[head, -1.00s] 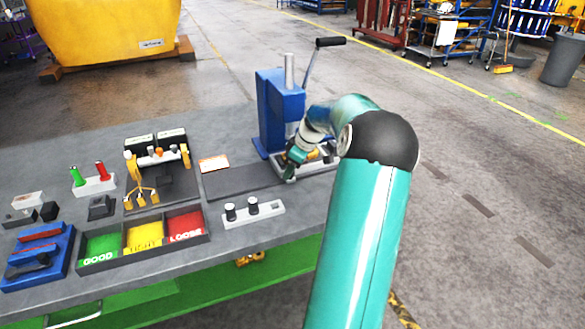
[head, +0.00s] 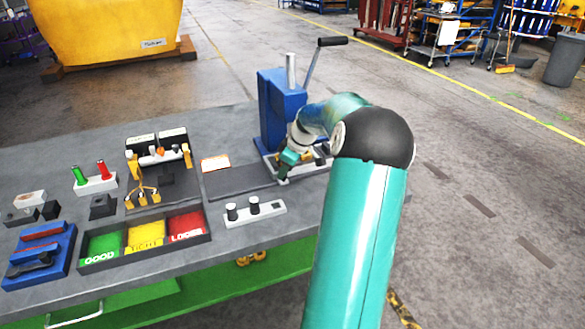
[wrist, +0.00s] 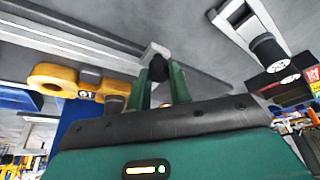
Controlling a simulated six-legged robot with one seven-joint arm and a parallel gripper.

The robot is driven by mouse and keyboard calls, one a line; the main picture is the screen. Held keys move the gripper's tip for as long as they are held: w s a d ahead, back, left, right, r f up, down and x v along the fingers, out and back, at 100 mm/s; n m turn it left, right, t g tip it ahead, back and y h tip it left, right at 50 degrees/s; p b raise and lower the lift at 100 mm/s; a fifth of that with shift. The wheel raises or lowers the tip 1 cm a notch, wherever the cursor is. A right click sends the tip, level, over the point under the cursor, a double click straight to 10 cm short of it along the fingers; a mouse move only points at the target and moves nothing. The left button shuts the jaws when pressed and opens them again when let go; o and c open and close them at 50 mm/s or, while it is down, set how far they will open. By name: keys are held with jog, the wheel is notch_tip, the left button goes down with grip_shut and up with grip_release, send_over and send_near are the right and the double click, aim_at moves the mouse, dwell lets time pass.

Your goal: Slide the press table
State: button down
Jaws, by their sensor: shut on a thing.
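The blue press (head: 283,108) stands at the back right of the bench, with its lever raised. The press table (head: 313,170) is low at the press's foot, partly hidden by my arm. My gripper (head: 284,174) is at the table's near left end. In the wrist view, the green fingers of my gripper (wrist: 161,74) are shut on a dark knob (wrist: 158,66) on a pale grey bracket. A yellow casting (wrist: 55,78) marked "01" lies left of the fingers there.
A dark flat plate (head: 238,181) lies left of the press table. A grey block with two black knobs (head: 255,211) stands in front. A tray with green, yellow and red bins (head: 144,255) is at the front left. Bare bench lies behind the plate.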

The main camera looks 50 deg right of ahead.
jog(key=w+a, duration=0.3)
jog(key=a, duration=0.3)
jog(key=w+a, duration=0.4)
jog(key=a, duration=0.2)
jog(key=w+a, duration=0.4)
jog(key=a, duration=0.2)
jog(key=shift+a, duration=0.35)
jog(key=c, duration=1.3)
grip_release()
jog(key=shift+w+a, duration=0.1)
jog(key=shift+a, duration=0.05)
jog(key=shift+o, duration=0.2)
jog(key=shift+s+d+r, duration=0.25)
jog(key=shift+d+r, duration=0.05)
jog(key=shift+r, duration=0.1)
jog(key=v, duration=1.3)
jog(key=shift+a, duration=0.15)
